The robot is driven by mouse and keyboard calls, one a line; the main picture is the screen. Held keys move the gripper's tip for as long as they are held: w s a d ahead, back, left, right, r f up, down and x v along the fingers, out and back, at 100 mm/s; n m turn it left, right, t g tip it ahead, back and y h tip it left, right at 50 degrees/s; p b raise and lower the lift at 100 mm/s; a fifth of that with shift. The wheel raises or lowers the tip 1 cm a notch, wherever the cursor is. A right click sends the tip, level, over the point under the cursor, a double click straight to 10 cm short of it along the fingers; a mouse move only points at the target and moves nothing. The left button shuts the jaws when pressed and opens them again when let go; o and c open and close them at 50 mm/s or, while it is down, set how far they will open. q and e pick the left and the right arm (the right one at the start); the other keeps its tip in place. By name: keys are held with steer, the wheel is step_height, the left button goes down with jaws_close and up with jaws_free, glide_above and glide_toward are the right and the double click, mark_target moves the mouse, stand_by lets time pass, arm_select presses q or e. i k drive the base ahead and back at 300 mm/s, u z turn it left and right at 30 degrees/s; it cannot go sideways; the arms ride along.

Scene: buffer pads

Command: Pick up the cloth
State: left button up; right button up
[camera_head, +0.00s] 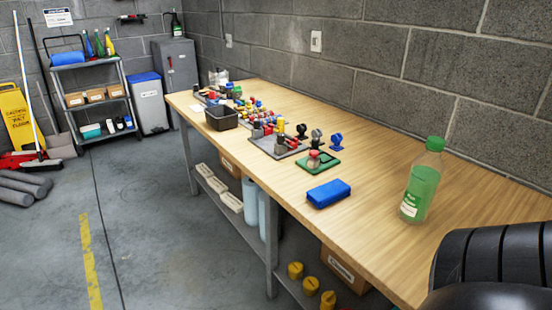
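A blue folded block (328,193), which looks like the cloth, lies flat near the front edge of the wooden table (375,222). Its texture is too small to tell cloth from sponge. Nothing touches it from above. Neither of my grippers shows in the head view. A black ribbed part at the lower right corner seems to be of my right arm; its gripper is out of the frame.
A green bottle (422,180) stands upright right of the blue block. A green pad (318,162) with small parts lies behind it, beside a grey pad (278,146). A dark bin (221,118) stands farther left. Bare tabletop lies between block and bottle.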

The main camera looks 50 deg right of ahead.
mark_target(323, 196)
steer(key=i, duration=1.4)
steer(key=z, duration=2.95)
